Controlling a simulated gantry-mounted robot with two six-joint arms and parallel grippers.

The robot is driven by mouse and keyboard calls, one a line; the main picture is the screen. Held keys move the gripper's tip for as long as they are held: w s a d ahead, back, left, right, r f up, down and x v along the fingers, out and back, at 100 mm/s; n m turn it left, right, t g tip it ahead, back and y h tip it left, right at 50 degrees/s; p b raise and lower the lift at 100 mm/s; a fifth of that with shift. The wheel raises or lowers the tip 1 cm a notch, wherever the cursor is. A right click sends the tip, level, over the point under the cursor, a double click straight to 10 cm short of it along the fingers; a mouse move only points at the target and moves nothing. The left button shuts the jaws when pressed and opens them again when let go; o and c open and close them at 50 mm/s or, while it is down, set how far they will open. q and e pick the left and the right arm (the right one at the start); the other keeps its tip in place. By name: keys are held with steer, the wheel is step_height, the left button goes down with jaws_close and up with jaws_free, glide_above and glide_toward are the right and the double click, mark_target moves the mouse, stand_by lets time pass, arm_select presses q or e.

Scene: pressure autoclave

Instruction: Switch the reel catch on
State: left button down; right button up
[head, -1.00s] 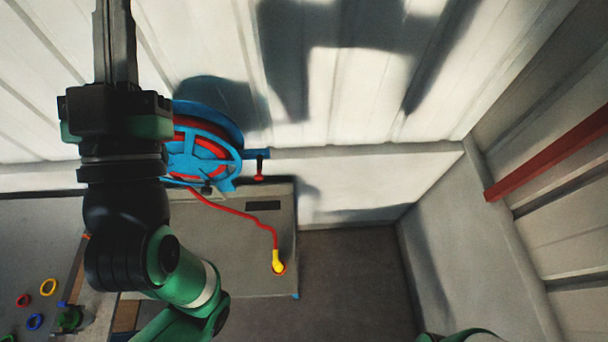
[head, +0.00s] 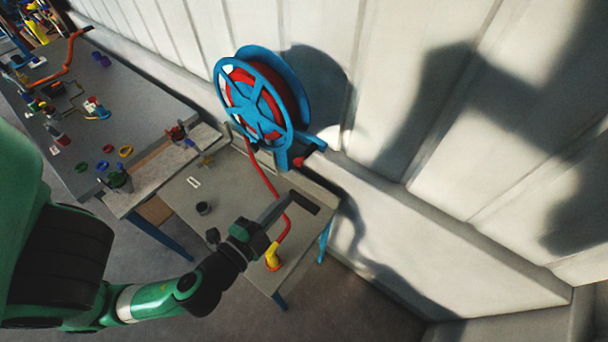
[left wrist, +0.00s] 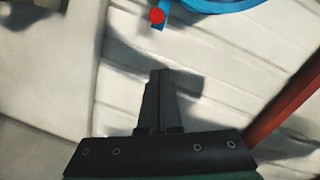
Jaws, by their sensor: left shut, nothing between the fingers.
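The blue hose reel (head: 283,75) holds a coiled red hose (head: 236,84) and sits against the pale ribbed wall. A small red-tipped part (head: 303,162), which looks like the reel catch, sticks out below the reel at its lower right. In the left wrist view a round red knob (left wrist: 157,15) shows at the top edge beside part of the blue frame (left wrist: 210,3). My left gripper (head: 290,198) is shut and empty, below and apart from the red part. Its closed fingers (left wrist: 158,75) point towards the knob with a gap between. My right gripper is not in view.
The red hose runs down to a yellow nozzle (head: 272,256) on the grey bench (head: 236,192), close to my left gripper. A longer table (head: 110,110) with coloured rings and tools stands at left. The wall (head: 440,110) right of the reel is bare.

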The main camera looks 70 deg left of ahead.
mark_target(306, 154)
arm_select(q)
steer(key=w+a+f+p, duration=0.2)
steer(key=w+a+p, duration=0.3)
steer(key=w+a, duration=0.2)
steer(key=shift+a+f, duration=0.35)
steer(key=shift+a, duration=0.55)
